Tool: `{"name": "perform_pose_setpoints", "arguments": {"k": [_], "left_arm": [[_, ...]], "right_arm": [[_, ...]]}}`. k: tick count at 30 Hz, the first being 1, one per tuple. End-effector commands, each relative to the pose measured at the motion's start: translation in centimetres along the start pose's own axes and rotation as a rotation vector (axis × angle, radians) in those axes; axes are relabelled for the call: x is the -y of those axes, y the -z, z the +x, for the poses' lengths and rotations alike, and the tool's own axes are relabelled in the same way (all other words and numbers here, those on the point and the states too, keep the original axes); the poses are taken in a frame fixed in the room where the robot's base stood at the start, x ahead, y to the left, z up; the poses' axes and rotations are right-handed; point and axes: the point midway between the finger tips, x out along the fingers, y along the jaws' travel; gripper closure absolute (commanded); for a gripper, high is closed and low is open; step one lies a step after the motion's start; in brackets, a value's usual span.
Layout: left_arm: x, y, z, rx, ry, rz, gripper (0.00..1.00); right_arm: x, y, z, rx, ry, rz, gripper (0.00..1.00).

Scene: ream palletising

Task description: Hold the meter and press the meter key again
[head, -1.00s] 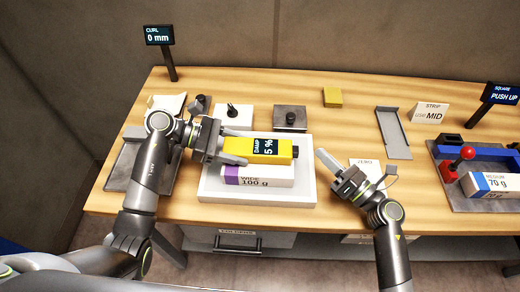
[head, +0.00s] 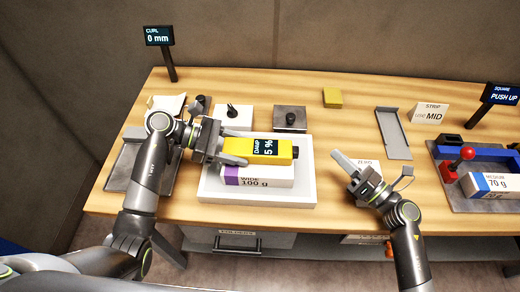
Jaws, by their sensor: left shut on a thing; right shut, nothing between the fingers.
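The yellow meter (head: 240,147) has a dark display reading "DAMP 5 %" and a dark end piece (head: 295,152) at its right end, which may be its key. My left gripper (head: 233,147) is shut on the meter from the left. The meter lies over a ream marked "WIDE 100 g" (head: 257,182) in a white tray (head: 305,190); I cannot tell whether it touches the ream. My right gripper (head: 340,160) is shut and empty, to the right of the tray and apart from the meter.
A grey strip tray (head: 393,135) and "MID" card (head: 431,112) stand right. Further right, a red-knobbed lever (head: 467,153) stands by a "70 g" ream (head: 497,184).

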Motion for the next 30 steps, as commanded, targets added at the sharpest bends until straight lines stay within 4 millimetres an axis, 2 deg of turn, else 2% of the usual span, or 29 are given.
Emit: {"name": "perform_pose_setpoints", "arguments": {"k": [2,3,9,20,23,30], "left_arm": [[0.0,0.0,0.0,0.000,0.000,0.000,0.75],[0.0,0.0,0.0,0.000,0.000,0.000,0.45],[0.0,0.0,0.0,0.000,0.000,0.000,0.22],[0.0,0.1,-0.7,-0.003,-0.001,0.000,0.22],[-0.1,0.1,-1.9,-0.005,-0.002,0.000,0.22],[-0.1,0.1,-6.6,-0.007,-0.002,0.001,0.22]], "right_arm": [[0.0,0.0,0.0,0.000,0.000,0.000,1.00],[0.0,0.0,0.0,0.000,0.000,0.000,1.00],[0.0,0.0,0.0,0.000,0.000,0.000,1.00],[0.0,0.0,0.0,0.000,0.000,0.000,1.00],[0.0,0.0,0.0,0.000,0.000,0.000,1.00],[0.0,0.0,0.0,0.000,0.000,0.000,1.00]]}}
